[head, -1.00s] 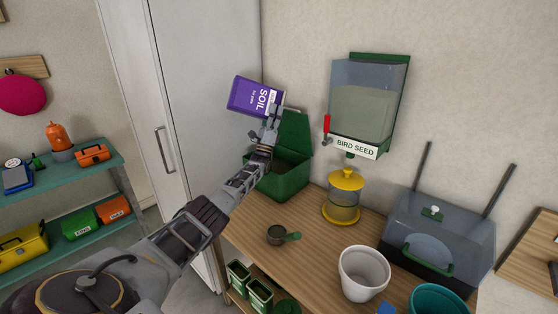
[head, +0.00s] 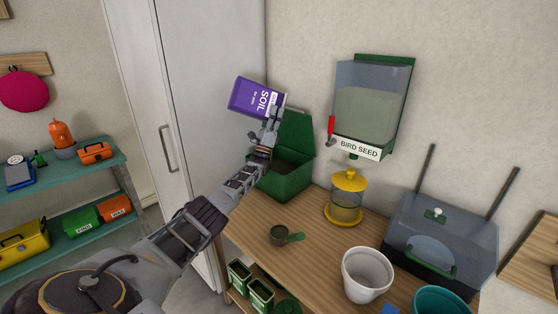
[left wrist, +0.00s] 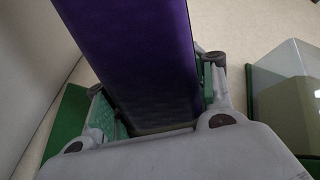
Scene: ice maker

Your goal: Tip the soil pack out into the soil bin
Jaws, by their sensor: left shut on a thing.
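The purple soil pack (head: 247,97) is held above the soil bin, tipped well over on its side with its lettering running steeply. My left gripper (head: 270,120) is shut on it at its right end. In the left wrist view the purple pack (left wrist: 135,50) stands between the two fingers (left wrist: 155,120). The green soil bin (head: 285,182) stands on the back left of the bench with its lid (head: 295,135) raised. The pack is up and left of the bin's opening, which is partly hidden by my gripper. I see no falling soil. My right gripper is out of view.
A bird seed dispenser (head: 372,100) hangs on the wall right of the bin. A yellow feeder (head: 346,198), a scoop (head: 279,236), a white pot (head: 367,275) and a clear-fronted box (head: 440,240) stand on the bench (head: 315,255). A tall cabinet (head: 215,60) is close at left.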

